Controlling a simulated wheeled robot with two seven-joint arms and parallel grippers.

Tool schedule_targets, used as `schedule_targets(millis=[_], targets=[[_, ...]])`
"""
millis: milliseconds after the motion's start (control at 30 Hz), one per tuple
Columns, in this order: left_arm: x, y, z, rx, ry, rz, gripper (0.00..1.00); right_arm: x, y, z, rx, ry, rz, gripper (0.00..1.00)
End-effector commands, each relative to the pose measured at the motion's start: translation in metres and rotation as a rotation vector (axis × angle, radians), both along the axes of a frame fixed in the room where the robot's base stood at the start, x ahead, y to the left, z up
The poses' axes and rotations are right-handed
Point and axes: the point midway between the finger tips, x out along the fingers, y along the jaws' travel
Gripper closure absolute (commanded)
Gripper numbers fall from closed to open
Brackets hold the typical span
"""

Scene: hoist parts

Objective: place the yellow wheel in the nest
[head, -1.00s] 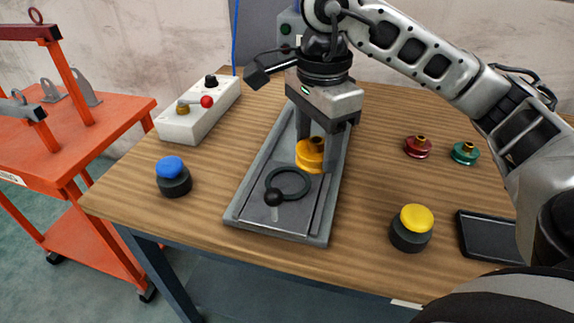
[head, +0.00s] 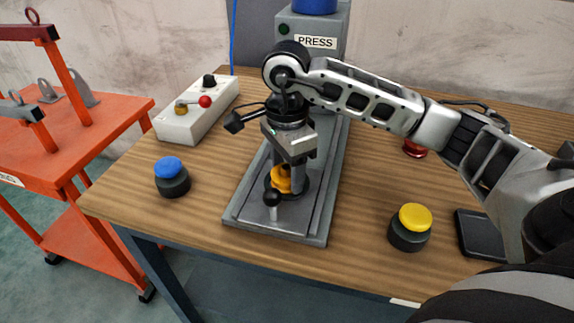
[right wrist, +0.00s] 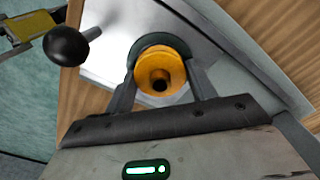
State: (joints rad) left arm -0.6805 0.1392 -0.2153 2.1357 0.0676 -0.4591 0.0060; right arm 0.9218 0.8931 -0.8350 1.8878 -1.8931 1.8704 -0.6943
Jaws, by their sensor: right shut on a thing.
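The yellow wheel (head: 281,185) is held between the fingers of my right gripper (head: 285,181), which is shut on it. In the right wrist view the wheel (right wrist: 160,58) shows its hub and hole between both fingers. The nest, a dark ring (head: 302,192) on the press's sliding plate, lies around or just under the wheel. Its upper rim (right wrist: 157,39) shows behind the wheel in the right wrist view. I cannot tell whether the wheel touches the nest's floor. A black ball handle (head: 273,196) stands at the plate's front. My left gripper is not in view.
The press (head: 314,42) stands at the back. A white control box (head: 190,122) and a blue button (head: 171,170) are left, a yellow button (head: 410,228) and dark tray (head: 480,234) right. A red wheel (head: 414,150) is partly behind my arm.

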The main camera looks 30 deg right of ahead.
Motion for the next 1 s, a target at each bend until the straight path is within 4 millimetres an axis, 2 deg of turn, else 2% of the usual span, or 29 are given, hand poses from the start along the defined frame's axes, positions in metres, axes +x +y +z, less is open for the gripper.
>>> schedule_targets(millis=[200, 233, 300, 567, 700, 867, 1000], targets=[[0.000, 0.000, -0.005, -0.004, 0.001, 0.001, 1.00, 0.000, 0.000, -0.004, 0.001, -0.003, -0.001, 0.86], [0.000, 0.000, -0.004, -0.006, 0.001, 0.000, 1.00, 0.000, 0.000, -0.003, 0.000, 0.000, -0.001, 0.36], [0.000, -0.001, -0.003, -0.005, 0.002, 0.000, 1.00, 0.000, 0.000, -0.003, 0.000, 0.000, -0.001, 0.23], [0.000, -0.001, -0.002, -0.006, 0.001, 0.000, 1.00, 0.000, 0.000, -0.002, 0.000, 0.000, -0.001, 0.23], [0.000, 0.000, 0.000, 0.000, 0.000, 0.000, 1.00, 0.001, 0.000, 0.007, 0.001, -0.004, -0.001, 0.23], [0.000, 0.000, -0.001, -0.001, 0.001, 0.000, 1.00, 0.001, 0.000, 0.037, 0.001, -0.007, 0.000, 0.23], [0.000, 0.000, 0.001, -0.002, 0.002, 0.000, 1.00, 0.001, 0.000, 0.070, 0.000, -0.007, -0.001, 0.23]])
